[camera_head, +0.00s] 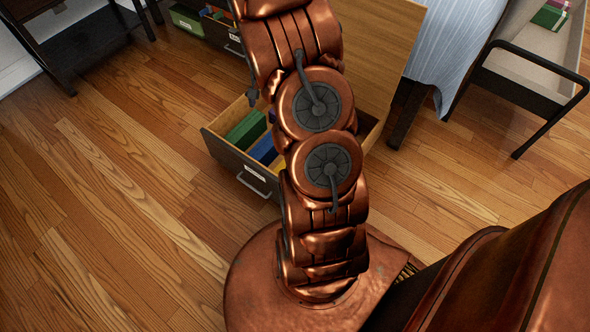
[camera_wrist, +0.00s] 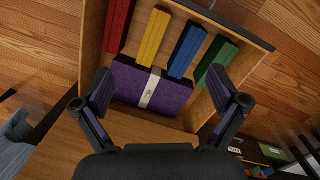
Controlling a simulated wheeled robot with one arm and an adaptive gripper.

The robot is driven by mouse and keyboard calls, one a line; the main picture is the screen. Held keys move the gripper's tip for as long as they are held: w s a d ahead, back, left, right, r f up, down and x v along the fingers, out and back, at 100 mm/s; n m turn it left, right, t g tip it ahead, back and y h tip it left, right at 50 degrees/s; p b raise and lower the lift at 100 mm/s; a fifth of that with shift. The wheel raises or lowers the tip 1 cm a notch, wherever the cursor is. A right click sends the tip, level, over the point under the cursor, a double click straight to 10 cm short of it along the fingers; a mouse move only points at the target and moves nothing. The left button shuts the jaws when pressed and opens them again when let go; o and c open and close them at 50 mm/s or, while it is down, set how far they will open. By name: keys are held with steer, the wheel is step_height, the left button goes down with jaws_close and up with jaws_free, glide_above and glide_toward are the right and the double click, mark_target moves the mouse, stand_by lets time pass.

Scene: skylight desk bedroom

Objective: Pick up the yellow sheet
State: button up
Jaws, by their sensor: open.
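The yellow sheet shows in the wrist view as a thick yellow strip (camera_wrist: 152,37) lying in an open drawer (camera_wrist: 262,42). It sits between a red strip (camera_wrist: 118,25) and a blue strip (camera_wrist: 187,50), with a green strip (camera_wrist: 215,62) further right. A purple box (camera_wrist: 125,80) with a pale band lies just below the yellow strip in the picture. My gripper (camera_wrist: 160,74) is open and empty over the drawer, its fingers either side of the purple box. In the head view my arm hides the gripper and most of the drawer's contents.
The drawer front (camera_head: 237,165) has a metal handle, and its side walls bound the strips closely. A bed with a pale cover (camera_head: 450,45) and a black-framed tray cart (camera_head: 530,80) stand at right. Wooden floor (camera_head: 110,190) is clear at left.

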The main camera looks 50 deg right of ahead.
steer(key=d+f+m+b, duration=0.1)
steer(key=d+f+b, duration=0.3)
steer(key=f, duration=0.7)
steer(key=d+f+m+b, duration=0.2)
steer(key=d+f+b, duration=0.2)
steer(key=f, duration=0.7)
steer(key=d+f+m+b, duration=0.1)
steer(key=d+f+b, duration=0.2)
steer(key=f, duration=0.8)
steer(key=shift+s+d+m+t+y+b, duration=0.4)
steer(key=shift+b, duration=0.5)
steer(key=shift+a+f+b, duration=0.2)
steer(key=shift+f+b, duration=0.25)
steer(key=shift+f, duration=0.85)
steer(key=f+b, duration=0.1)
steer(key=f, duration=0.1)
steer(key=a+f+b, duration=0.1)
steer(key=f, duration=0.2)
steer(key=shift+s+a, duration=0.1)
steer(key=shift+a, duration=0.1)
steer(key=shift+r, duration=0.1)
steer(key=c, duration=1.6)
